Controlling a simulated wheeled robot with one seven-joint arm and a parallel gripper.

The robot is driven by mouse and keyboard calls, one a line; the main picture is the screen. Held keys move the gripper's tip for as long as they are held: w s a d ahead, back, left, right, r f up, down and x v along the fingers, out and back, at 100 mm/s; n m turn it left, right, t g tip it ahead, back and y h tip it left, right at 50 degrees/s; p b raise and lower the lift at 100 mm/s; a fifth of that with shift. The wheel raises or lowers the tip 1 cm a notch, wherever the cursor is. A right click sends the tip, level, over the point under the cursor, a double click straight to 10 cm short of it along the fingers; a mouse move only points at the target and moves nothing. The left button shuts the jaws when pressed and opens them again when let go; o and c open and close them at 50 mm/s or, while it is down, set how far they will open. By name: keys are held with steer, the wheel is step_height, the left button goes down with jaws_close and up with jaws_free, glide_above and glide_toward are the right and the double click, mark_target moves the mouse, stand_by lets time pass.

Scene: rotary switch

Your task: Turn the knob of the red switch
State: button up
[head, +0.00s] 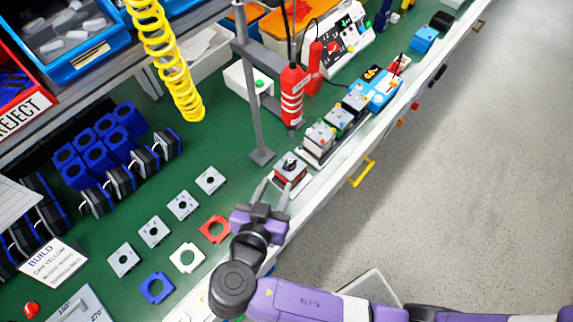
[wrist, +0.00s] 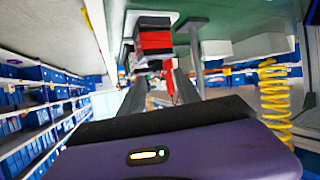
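The red switch (head: 290,172) is a small red box with a grey top plate and a dark knob (head: 290,162), near the front edge of the green bench. My gripper (head: 276,188) is just in front of it, its two fingers spread apart and pointing at it. In the wrist view the red switch (wrist: 154,42) appears at the top, beyond the fingers of my gripper (wrist: 160,82). The space between the fingers looks empty. I cannot tell whether a finger touches the box. The knob's exact angle is too small to read.
A row of grey-topped switches (head: 320,138) stands right behind the red one. A grey post (head: 256,110) rises close by, and red screwdrivers (head: 292,95) hang above. Flat plates (head: 183,205) lie to the left. A yellow coiled hose (head: 165,60) hangs at upper left.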

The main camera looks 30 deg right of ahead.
mark_target(288, 163)
steer(key=shift+m+h, duration=0.5)
steer(key=shift+m, duration=0.1)
steer(key=x, duration=0.2)
steer(key=p+x, duration=0.1)
steer(key=x, duration=0.1)
steer(key=p+x, duration=0.1)
steer(key=x, duration=0.2)
steer(key=shift+d+r, duration=0.25)
steer(key=shift+r, duration=0.1)
steer(key=shift+c, duration=0.2)
